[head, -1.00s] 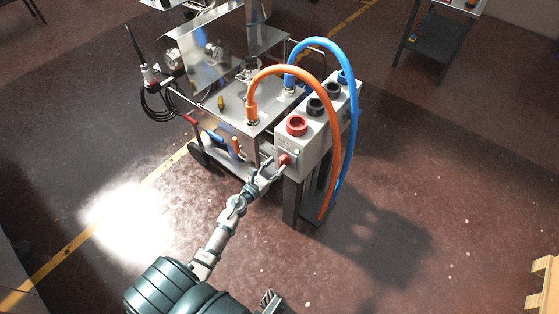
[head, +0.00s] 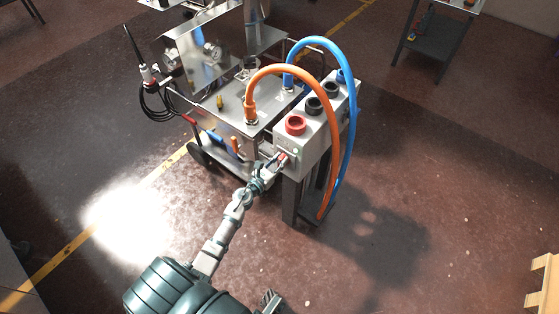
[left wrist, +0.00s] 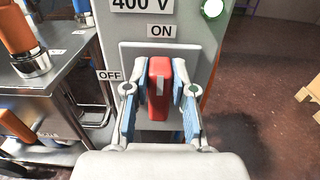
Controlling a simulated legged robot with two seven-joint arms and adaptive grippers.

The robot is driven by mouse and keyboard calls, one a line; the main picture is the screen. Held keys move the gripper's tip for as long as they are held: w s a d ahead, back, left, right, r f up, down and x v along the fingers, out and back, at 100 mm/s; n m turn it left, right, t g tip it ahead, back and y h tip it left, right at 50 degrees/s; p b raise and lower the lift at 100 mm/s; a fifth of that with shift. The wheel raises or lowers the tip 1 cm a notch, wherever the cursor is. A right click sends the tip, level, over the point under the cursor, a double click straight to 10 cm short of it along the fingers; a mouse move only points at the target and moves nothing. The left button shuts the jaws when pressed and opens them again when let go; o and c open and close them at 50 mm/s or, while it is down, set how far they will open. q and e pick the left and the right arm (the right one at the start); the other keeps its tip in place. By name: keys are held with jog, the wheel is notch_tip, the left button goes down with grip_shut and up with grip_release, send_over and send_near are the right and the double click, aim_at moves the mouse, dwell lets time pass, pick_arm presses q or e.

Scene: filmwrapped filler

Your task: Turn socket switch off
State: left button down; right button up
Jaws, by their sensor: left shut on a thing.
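The red socket switch handle (left wrist: 160,88) is on a grey plate on the front of the grey socket box (head: 316,134). In the left wrist view it stands upright beneath the ON label (left wrist: 161,31), with the OFF label (left wrist: 109,75) to its left. My left gripper (left wrist: 160,92) is shut on the handle, one blue-padded finger on each side. In the head view my left gripper (head: 273,162) is at the box's front face and largely hides the handle. My right gripper is not in view.
A lit green lamp (left wrist: 212,9) is above right of the switch. An orange hose (head: 292,70) and a blue hose (head: 343,150) arch from the metal cart (head: 238,106) beside the box. Open floor (head: 420,250) lies to the right.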

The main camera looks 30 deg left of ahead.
pick_arm(q)
jog(key=shift+a, duration=0.1)
jog(key=n, duration=0.3)
jog(key=shift+a, duration=0.35)
jog(key=f+n, duration=0.1)
jog(key=n, duration=0.4)
jog(key=a+n+p, duration=0.1)
jog(key=n, duration=0.4)
jog(key=a+f+n, duration=0.1)
jog(key=n, duration=0.4)
jog(key=shift+w+f+p, duration=0.1)
jog(key=shift+f+p, duration=0.2)
jog(key=shift+p, duration=0.1)
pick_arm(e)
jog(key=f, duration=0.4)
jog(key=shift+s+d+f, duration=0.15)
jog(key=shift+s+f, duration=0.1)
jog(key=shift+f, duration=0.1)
pick_arm(q)
jog(key=shift+f, duration=0.1)
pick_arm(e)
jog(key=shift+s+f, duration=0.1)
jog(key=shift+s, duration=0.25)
